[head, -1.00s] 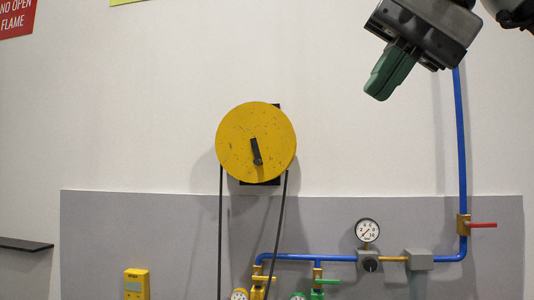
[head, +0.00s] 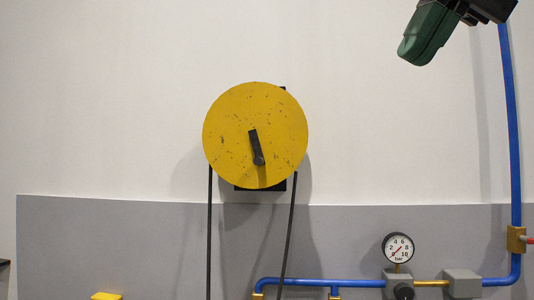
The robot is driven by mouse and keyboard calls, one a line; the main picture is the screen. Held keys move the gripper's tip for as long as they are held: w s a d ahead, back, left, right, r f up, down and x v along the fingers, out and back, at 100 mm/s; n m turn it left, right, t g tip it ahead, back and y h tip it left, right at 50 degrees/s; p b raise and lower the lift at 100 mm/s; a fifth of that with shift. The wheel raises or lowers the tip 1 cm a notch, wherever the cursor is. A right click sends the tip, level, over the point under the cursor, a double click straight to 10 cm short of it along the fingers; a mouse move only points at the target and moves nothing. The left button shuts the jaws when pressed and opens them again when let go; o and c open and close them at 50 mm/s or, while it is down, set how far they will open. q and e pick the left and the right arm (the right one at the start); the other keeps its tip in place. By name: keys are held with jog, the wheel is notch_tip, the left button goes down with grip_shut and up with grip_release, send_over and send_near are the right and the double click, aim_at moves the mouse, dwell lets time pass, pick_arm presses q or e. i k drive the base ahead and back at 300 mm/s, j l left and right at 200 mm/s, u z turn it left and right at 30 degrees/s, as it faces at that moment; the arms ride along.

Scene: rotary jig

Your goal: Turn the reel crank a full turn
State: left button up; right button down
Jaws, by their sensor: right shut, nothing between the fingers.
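The reel (head: 229,132) is a yellow, scuffed disc on a black wall mount, in the middle of the head view. Its crank (head: 256,147) is a short black arm at the disc's centre, pointing down and slightly right, with a dark knob at the lower end. Two dark hose lines hang from the reel's sides. My right gripper (head: 419,50) is at the upper right, with green fingers pointing down-left. It is shut and empty, well apart from the reel and crank. My left gripper is not in view.
A blue pipe (head: 509,130) runs down the right side, with a brass valve (head: 516,239) on it. A pressure gauge (head: 398,247) and a grey box (head: 463,284) sit at the lower right. A yellow item (head: 106,296) shows at the bottom left. The wall around the reel is clear.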

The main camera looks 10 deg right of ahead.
aim_at(259, 160)
jog(key=i, duration=1.2)
